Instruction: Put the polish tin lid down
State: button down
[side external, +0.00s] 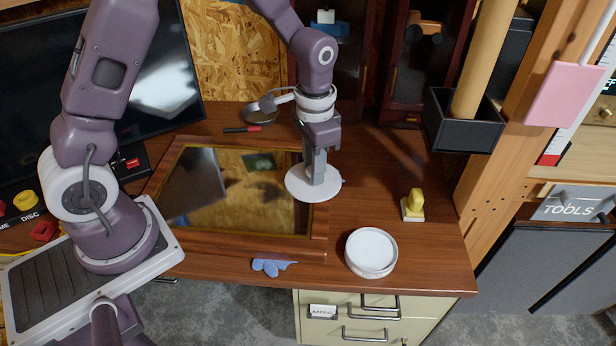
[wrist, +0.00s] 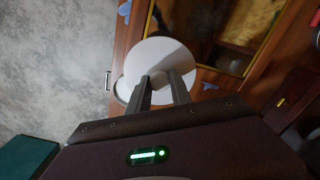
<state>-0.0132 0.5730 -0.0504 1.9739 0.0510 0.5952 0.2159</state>
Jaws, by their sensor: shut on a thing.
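The polish tin lid (side external: 300,190) is a flat white disc. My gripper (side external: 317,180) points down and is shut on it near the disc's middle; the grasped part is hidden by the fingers. In the side view the lid overlaps the right edge of the framed mirror; I cannot tell its exact height above it. In the wrist view the lid (wrist: 150,57) lies between and beyond my fingers (wrist: 160,78). A round white tin (side external: 371,253) stands apart near the bench's front edge; in the wrist view the lid partly covers it.
The framed mirror (side external: 225,205) lies left of the lid. A yellow-handled stamp-like object (side external: 413,205) stands to the right. A blue scalloped piece (side external: 271,267) lies at the front edge. Bare wood lies between lid and stamp.

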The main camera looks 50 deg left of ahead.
jog(key=a+n, duration=0.1)
jog(key=s+a+r+n, duration=0.1)
jog(key=a, duration=0.1)
jog(key=a+r+n, duration=0.1)
jog(key=a, duration=0.1)
jog(key=shift+s+a, duration=0.25)
jog(key=shift+s, duration=0.1)
jog(key=w+a+f+n, duration=0.1)
jog(key=w+f, duration=0.2)
jog(key=w, duration=0.4)
jog(key=w+a+f+n, duration=0.1)
jog(key=w+f, duration=0.2)
jog(key=w, duration=0.4)
jog(key=m, duration=0.2)
send_near(352, 186)
notch_tip(352, 186, down, 5)
jog(key=shift+w, duration=0.1)
jog(key=shift+f, duration=0.15)
jog(key=c, duration=1.2)
grip_release()
jog(key=shift+o, duration=0.2)
notch_tip(352, 186, up, 12)
jog(key=shift+r, duration=0.25)
